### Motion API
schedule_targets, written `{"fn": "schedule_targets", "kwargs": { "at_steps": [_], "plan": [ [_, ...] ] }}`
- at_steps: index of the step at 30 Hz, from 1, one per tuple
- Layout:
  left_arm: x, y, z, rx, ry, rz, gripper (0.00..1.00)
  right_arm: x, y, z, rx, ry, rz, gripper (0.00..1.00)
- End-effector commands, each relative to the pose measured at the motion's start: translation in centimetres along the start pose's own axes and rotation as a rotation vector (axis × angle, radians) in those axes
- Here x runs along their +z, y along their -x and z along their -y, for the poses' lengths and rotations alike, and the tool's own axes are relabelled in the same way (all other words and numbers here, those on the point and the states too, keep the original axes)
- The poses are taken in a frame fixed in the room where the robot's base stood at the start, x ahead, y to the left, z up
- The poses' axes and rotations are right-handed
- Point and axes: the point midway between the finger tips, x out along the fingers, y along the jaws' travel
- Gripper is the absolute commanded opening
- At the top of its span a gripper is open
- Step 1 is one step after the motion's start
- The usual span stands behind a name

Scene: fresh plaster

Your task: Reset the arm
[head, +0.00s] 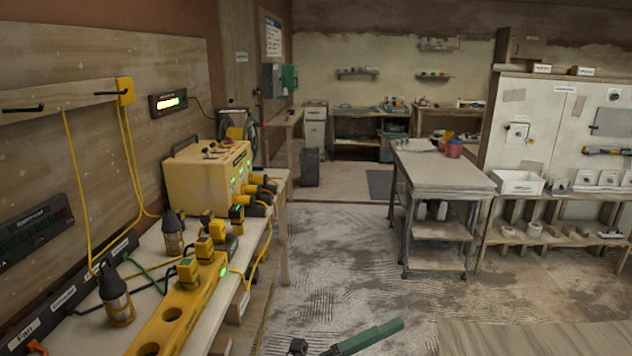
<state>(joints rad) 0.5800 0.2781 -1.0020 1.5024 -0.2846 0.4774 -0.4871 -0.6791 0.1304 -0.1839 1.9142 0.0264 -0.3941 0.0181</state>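A workbench (205,322) runs along the left wall. On it stand a yellow power box (205,178) with plugs in its side and a long yellow power strip (165,318) with yellow plugs and round sockets. A green light glows on the strip.
Two dark lanterns (116,300) stand on the left bench among yellow and green cables. A grey wheeled cart (440,172) stands right of centre. A shelf unit (560,236) with a white bin (517,183) is at the right. The dusty floor (335,260) between bench and cart is open.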

Motion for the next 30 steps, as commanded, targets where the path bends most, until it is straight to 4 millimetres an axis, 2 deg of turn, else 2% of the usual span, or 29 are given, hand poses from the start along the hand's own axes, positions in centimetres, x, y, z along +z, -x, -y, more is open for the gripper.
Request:
{"fn": "schedule_targets", "kwargs": {
  "at_steps": [5, 8, 11, 14, 17, 21, 24, 27, 30],
  "plan": [
    [2.5, 4.5, -3.1, -0.065, 0.353, 0.312, 1.00, 0.0, 0.0, 0.0, 0.000, 0.000, 0.000, 0.50],
    [3.6, 8.1, -5.5, -0.095, 0.542, 0.487, 1.00, 0.0, 0.0, 0.0, 0.000, 0.000, 0.000, 0.50],
    [4.2, 12.6, -8.4, -0.120, 0.726, 0.669, 1.00, 0.0, 0.0, 0.0, 0.000, 0.001, 0.000, 0.50],
    [3.9, 17.8, -11.5, -0.144, 0.904, 0.856, 1.00, 0.0, 0.0, 0.0, 0.000, 0.001, 0.000, 0.50],
    [2.6, 23.6, -14.7, -0.167, 1.072, 1.050, 1.00, 0.0, 0.0, 0.0, 0.000, 0.001, 0.000, 0.50],
    [-0.8, 31.5, -18.5, -0.195, 1.270, 1.308, 1.00, 0.0, 0.0, 0.0, 0.000, 0.001, 0.000, 0.50],
    [-3.4, 35.9, -20.1, -0.212, 1.368, 1.453, 1.00, 0.0, 0.0, 0.0, 0.000, 0.001, 0.000, 0.50],
    [-5.4, 38.8, -21.0, -0.222, 1.426, 1.550, 1.00, 0.0, 0.0, 0.0, 0.000, 0.001, 0.000, 0.50],
    [-6.4, 40.2, -21.4, -0.228, 1.454, 1.599, 1.00, 0.0, 0.0, 0.0, 0.000, 0.001, 0.000, 0.50]
  ]
}}
